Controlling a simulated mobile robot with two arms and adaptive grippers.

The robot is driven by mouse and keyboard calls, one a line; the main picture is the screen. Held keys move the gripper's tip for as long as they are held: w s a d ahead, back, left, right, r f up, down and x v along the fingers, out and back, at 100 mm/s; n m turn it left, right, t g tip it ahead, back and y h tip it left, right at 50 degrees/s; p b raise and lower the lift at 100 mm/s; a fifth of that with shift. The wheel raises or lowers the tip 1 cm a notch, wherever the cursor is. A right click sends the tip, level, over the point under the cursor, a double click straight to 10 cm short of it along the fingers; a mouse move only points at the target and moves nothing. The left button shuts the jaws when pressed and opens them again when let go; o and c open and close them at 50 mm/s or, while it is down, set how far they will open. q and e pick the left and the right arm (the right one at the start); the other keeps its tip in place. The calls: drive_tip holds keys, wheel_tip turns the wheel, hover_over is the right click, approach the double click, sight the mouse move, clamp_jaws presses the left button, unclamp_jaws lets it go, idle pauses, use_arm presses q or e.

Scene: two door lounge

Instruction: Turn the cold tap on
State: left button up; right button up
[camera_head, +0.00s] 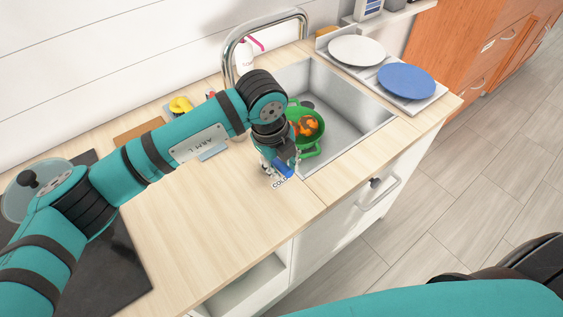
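The sink's tall curved faucet (232,43) stands at the back left of the metal basin (345,133). A small blue handle (285,171) shows at the counter's front-left side of the sink, beside a label reading COLD (279,183). My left gripper (279,165) points down right at the blue handle and partly hides it. Its fingers are small and overlap the handle, so I cannot tell whether they are open or shut, or touching it. My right gripper is out of view; only part of my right arm shows at the bottom right.
A green colander (310,143) with orange food sits in the basin. A white plate (356,50) and a blue plate (406,80) lie on a rack at the right. A white soap bottle (244,54) stands behind the faucet. The front counter (215,225) is clear.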

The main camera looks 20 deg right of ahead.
use_arm(q)
clamp_jaws()
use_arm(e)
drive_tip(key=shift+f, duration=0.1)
